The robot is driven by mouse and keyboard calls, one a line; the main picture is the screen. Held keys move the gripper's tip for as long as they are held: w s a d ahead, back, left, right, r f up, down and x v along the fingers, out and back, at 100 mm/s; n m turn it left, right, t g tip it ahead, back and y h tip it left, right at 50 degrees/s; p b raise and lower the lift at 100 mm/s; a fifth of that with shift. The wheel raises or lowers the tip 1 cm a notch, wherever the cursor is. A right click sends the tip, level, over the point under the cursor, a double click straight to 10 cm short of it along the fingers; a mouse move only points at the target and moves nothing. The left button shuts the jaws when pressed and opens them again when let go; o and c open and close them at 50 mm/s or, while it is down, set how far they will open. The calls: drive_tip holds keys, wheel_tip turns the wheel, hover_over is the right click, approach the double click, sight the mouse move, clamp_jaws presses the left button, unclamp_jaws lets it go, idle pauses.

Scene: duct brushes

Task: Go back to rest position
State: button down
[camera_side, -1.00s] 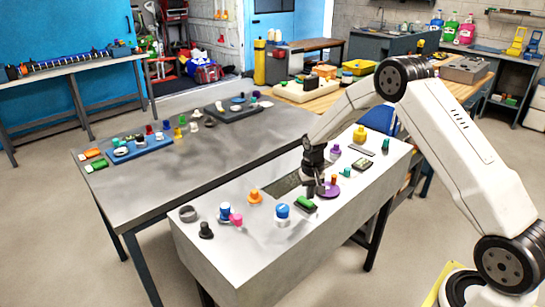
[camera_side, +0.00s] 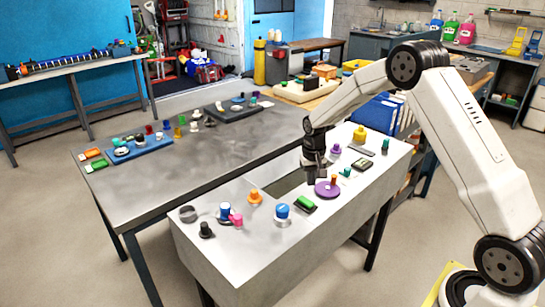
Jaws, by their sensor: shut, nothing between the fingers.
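My gripper (camera_side: 316,172) is the dark tool at the end of my white arm. It is shut and empty, pointing down above the light grey duct-like bench (camera_side: 235,255), near the dark rectangular opening (camera_side: 287,185) in its top. A purple round brush with an orange handle (camera_side: 327,189) lies on the bench just in front of and to the right of my gripper, apart from it. A green block brush (camera_side: 305,203) and a blue-and-white brush (camera_side: 282,212) stand nearer the camera.
An orange brush (camera_side: 254,197), a pink brush (camera_side: 237,220), a black knob (camera_side: 205,230) and a yellow brush (camera_side: 359,135) also stand on the bench. A grey table (camera_side: 170,185) behind holds a blue tray (camera_side: 145,146) and a dark tray (camera_side: 232,110) with small pieces. Its middle is clear.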

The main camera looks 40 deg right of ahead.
idle(0.3)
drive_tip(key=shift+s+a+r, duration=0.2)
drive_tip(key=shift+a+r, duration=0.15)
drive_tip(key=s+a+r+n+t, duration=0.1)
drive_tip(key=s+a+r+n, duration=0.2)
drive_tip(key=s+a, duration=0.4)
drive_tip(key=s+a+r+n+t, duration=0.1)
drive_tip(key=s+a+r+n, duration=0.2)
drive_tip(key=s, duration=1)
drive_tip(key=a, duration=0.3)
drive_tip(key=shift+s+a+t, duration=0.25)
drive_tip(key=shift+a+t, duration=0.05)
drive_tip(key=shift+a, duration=0.1)
drive_tip(key=w+d+n+g, duration=0.1)
drive_tip(key=w+d+n, duration=0.6)
drive_tip(key=w, duration=0.5)
drive_tip(key=w+d+n+g, duration=0.1)
drive_tip(key=w+d+n, duration=0.6)
drive_tip(key=w+n, duration=0.4)
drive_tip(key=shift+w+d+r+g, duration=0.3)
drive_tip(key=shift+w+r, duration=0.05)
